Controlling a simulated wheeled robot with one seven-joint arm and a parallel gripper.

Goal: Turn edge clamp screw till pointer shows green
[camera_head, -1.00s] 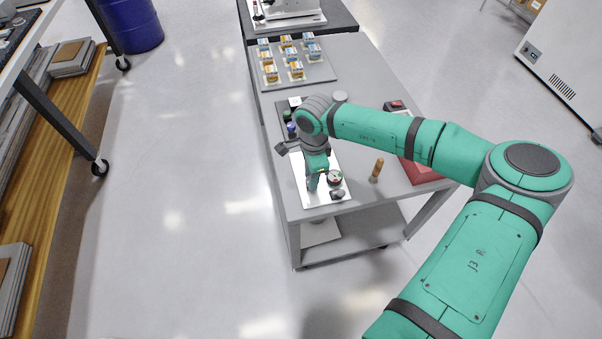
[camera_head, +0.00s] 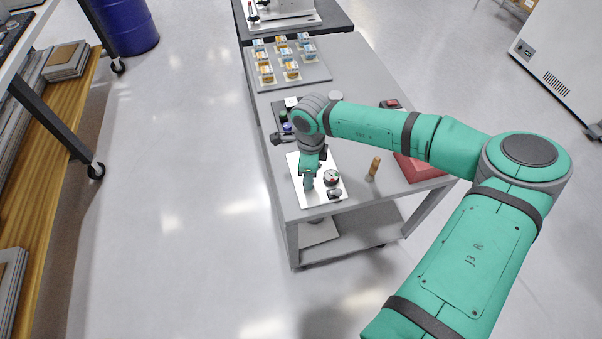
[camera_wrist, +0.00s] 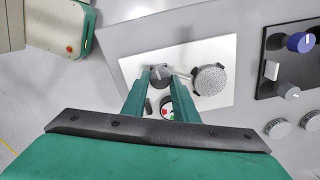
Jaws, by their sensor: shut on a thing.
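My gripper (camera_head: 308,184) points down at the white plate (camera_head: 337,160) on the grey cart. In the wrist view its two green fingers (camera_wrist: 162,80) are shut on a dark round screw knob (camera_wrist: 160,73) with a light mark. The head view hides this knob behind the fingers. A small round dial (camera_wrist: 167,110) with red and green parts sits beside the knob, partly covered by the fingers. The dial also shows in the head view (camera_head: 332,177). I cannot read where its pointer stands.
A rough-faced round part (camera_wrist: 209,79) stands on the plate close to the fingers. A dark panel with a blue knob (camera_wrist: 300,42) lies beyond it. A wooden-handled peg (camera_head: 374,167) and a red box (camera_head: 423,168) stand to the right. A board of small boxes (camera_head: 291,62) lies farther back.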

